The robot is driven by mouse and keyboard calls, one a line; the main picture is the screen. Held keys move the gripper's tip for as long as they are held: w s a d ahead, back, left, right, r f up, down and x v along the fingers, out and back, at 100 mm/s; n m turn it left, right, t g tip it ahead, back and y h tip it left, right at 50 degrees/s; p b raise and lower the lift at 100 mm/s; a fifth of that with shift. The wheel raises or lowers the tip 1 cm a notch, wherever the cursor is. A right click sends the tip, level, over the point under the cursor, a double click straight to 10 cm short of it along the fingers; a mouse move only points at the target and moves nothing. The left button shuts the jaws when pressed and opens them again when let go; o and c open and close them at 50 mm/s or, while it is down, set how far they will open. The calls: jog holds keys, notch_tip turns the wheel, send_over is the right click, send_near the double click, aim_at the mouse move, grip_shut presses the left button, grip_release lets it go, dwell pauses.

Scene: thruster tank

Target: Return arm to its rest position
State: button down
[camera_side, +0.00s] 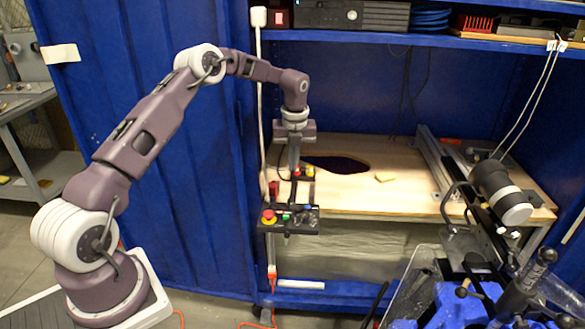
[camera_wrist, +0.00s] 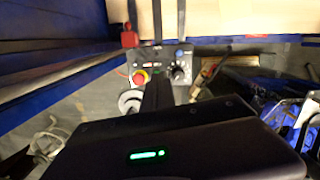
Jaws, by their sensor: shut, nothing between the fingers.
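My gripper (camera_side: 293,172) points down at the left front of the wooden table, at the control panel (camera_side: 300,222) in the side view. The fingers are shut with nothing between them. In the wrist view my gripper (camera_wrist: 157,82) reaches toward the panel, which shows a red and yellow button (camera_wrist: 140,77) and a dark knob (camera_wrist: 180,73). I cannot tell whether the fingertips touch the panel. The arm is stretched out from its base at the lower left of the side view.
The wooden table (camera_side: 400,199) has a dark oval hole (camera_side: 336,164) behind my gripper. A black and white cylinder (camera_side: 503,192) is mounted at the right. A blue shelf (camera_side: 390,39) runs above. A blue cabinet wall (camera_side: 190,180) stands behind my arm.

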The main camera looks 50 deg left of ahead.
jog(key=shift+r, duration=0.1)
jog(key=s+d+r+n+t, duration=0.1)
jog(key=s+d+r+n, duration=0.35)
jog(key=r, duration=0.25)
jog(key=s+d+r+n+t+y, duration=0.1)
jog(key=s+d+r+n, duration=0.3)
jog(key=r, duration=0.3)
jog(key=s+d+r+n+t, duration=0.1)
jog(key=s+d+r+n, duration=0.2)
jog(key=s+d+r, duration=0.4)
jog(key=s+d+n+t+h, duration=0.1)
jog(key=s+d+n, duration=0.1)
jog(key=s+n, duration=0.5)
jog(key=s+d+n+t+h, duration=0.1)
jog(key=s+d+n, duration=0.2)
jog(key=s, duration=1.1)
jog(key=n, duration=0.3)
jog(key=shift+s+n, duration=0.35)
jog(key=shift+s, duration=0.05)
jog(key=shift+w+r, duration=0.1)
jog(key=shift+w, duration=0.05)
